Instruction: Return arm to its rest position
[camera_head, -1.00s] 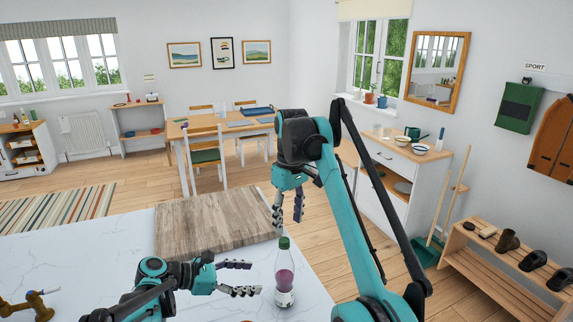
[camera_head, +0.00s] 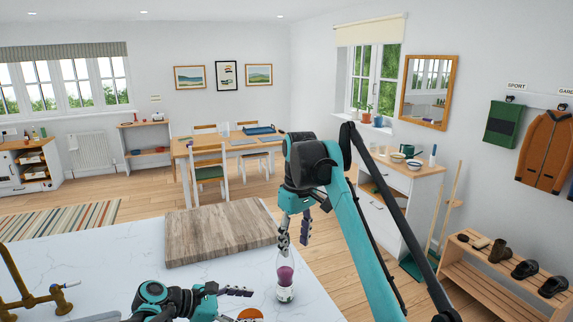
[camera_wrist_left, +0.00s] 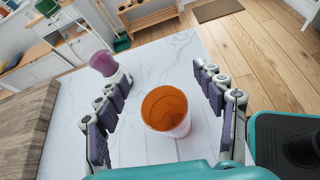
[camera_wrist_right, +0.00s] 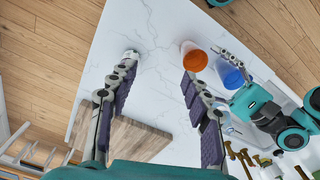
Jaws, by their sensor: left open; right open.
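My right gripper (camera_head: 295,232) is open and empty in the head view, hanging above the counter. Its fingers overlap the top of a bottle with purple-pink contents (camera_head: 285,278) in the picture, hiding the cap. My left gripper (camera_head: 238,303) is open low over the counter, left of the bottle. In the left wrist view an orange-lined cup (camera_wrist_left: 166,110) stands between and beyond its open fingers (camera_wrist_left: 172,85), not visibly gripped. The bottle (camera_wrist_left: 104,64) stands upright outside the fingers.
A wooden board (camera_head: 215,235) lies on the white marbled counter (camera_head: 120,245). A blue cup (camera_wrist_right: 228,73) stands beside the orange-lined cup. A brass tap (camera_head: 30,295) rises at the left. A dining table (camera_head: 230,146), cabinet (camera_head: 400,190) and shoe rack (camera_head: 500,265) stand beyond.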

